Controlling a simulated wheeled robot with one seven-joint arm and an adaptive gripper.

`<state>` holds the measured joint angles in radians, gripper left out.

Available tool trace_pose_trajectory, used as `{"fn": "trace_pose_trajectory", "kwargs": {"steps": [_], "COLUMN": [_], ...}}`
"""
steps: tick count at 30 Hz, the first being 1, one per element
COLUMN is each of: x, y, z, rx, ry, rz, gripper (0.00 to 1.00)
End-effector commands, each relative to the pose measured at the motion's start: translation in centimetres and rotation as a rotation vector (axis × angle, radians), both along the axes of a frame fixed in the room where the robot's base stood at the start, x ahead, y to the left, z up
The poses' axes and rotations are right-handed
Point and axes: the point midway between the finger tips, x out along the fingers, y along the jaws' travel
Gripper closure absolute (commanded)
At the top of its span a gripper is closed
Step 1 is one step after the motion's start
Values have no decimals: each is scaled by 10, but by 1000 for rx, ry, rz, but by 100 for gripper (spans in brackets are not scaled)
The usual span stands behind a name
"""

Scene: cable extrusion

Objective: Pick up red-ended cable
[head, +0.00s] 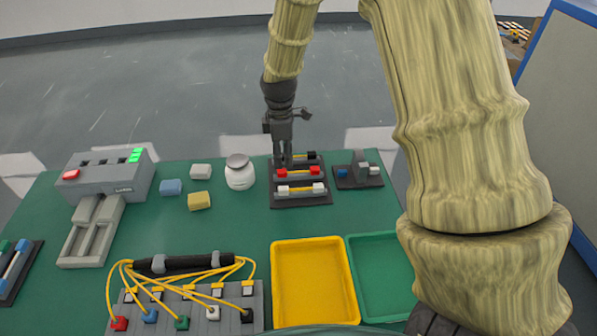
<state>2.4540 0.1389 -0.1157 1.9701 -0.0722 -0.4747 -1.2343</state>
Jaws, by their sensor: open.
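A short yellow cable with red ends (298,172) lies in the middle row of the dark rack (301,205). My gripper (284,163) points down over the rack's upper left, at the left red end. It is open, but the gap between its fingers is hard to make out. I cannot tell whether it touches the cable. A white-ended cable (301,189) lies in the front row. A black-ended cable (311,155) lies in the back row, its left part hidden by my gripper.
A dark fixture (358,183) stands close to the rack's right, a white jar (240,181) to its left. Yellow (276,290) and green (384,236) trays lie in front. A grey machine (110,178) and a wired cable block (240,320) are at left.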

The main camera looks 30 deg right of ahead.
Motion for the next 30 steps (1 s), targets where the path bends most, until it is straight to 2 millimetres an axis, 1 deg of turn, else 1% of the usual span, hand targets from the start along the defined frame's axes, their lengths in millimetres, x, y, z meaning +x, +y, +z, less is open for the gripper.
{"fn": "trace_pose_trajectory", "kwargs": {"steps": [8,15,19,23,30], "x": [-1,-2,-1,-1,-1], "y": [-1,-3,-3,-3,-3], "z": [-13,-40,-51,-56,-56], "rx": [0,0,0,0,0], "ry": [1,1,1,-1,-1], "rz": [-1,-1,0,0,0], "gripper": [55,55,55,55,55]}}
